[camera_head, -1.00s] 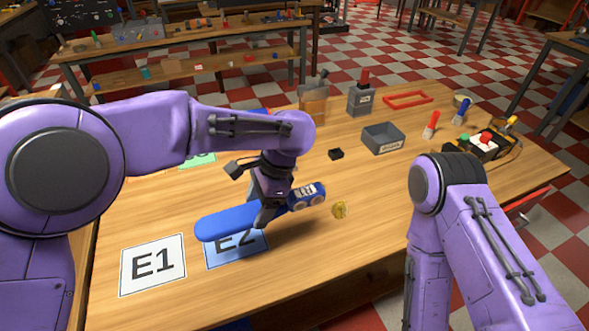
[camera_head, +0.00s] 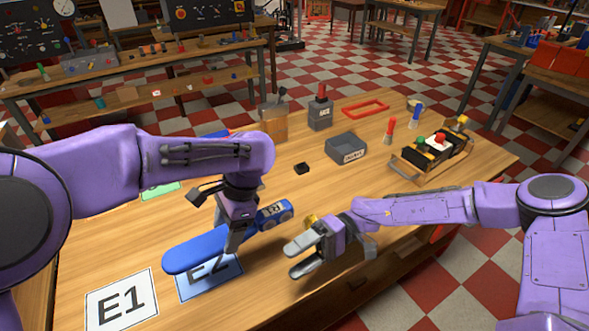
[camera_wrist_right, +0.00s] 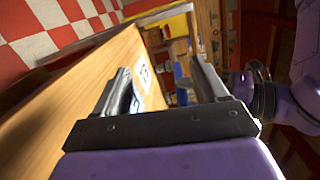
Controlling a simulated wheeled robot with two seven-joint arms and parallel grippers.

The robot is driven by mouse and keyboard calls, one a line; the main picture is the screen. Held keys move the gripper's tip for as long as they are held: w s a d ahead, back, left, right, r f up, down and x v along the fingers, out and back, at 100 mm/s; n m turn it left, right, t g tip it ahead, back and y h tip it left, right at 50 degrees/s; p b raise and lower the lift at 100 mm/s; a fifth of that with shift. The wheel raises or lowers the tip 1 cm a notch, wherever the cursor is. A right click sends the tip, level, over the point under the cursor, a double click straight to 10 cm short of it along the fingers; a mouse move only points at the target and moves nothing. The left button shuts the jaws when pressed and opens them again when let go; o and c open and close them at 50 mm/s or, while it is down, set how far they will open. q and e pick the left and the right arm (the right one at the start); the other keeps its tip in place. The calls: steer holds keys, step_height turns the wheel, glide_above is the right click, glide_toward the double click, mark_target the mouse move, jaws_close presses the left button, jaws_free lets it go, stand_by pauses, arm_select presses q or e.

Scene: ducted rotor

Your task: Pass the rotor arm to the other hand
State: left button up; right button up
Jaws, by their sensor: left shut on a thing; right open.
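The rotor arm (camera_head: 195,252) is a long blue piece with a rounded paddle at its left end and a labelled block with round silver parts at its right end. My left gripper (camera_head: 232,245) is shut on its middle and holds it above the blue E2 card (camera_head: 208,281). My right gripper (camera_head: 292,259) is open and empty, to the right of the rotor arm and apart from it. In the right wrist view the two fingers (camera_wrist_right: 165,85) stand apart, with a blue piece that may be the rotor arm (camera_wrist_right: 180,82) beyond them.
A white E1 card (camera_head: 122,300) lies at the front left. A small yellow part (camera_head: 311,220) is beside my right gripper. A grey bin (camera_head: 346,147), a black block (camera_head: 302,169), a red frame (camera_head: 366,109) and a wooden tray (camera_head: 405,172) stand further back.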

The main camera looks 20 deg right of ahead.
arm_select(q)
steer(key=shift+w, duration=0.1)
arm_select(e)
steer(key=w+d+r+n+t+h, duration=0.25)
steer(key=w+d+r+n, duration=0.35)
steer(key=w, duration=0.3)
steer(key=w+d+r+n+t+h, duration=0.1)
steer(key=w+d+r+n+t, duration=0.2)
steer(key=w+r+n, duration=0.5)
arm_select(q)
steer(key=shift+d, duration=0.15)
steer(key=shift+a, duration=0.4)
arm_select(e)
steer(key=n+g+h, duration=0.3)
steer(key=n+h, duration=0.1)
steer(key=n, duration=0.1)
glide_toward(263, 211)
arm_select(q)
steer(key=shift+d, duration=0.25)
arm_select(e)
steer(key=x, duration=1)
steer(key=shift+s+f, duration=0.1)
steer(key=shift+f, duration=0.05)
steer(key=c, duration=1.3)
arm_select(q)
steer(key=o, duration=1.4)
steer(key=shift+c, duration=0.2)
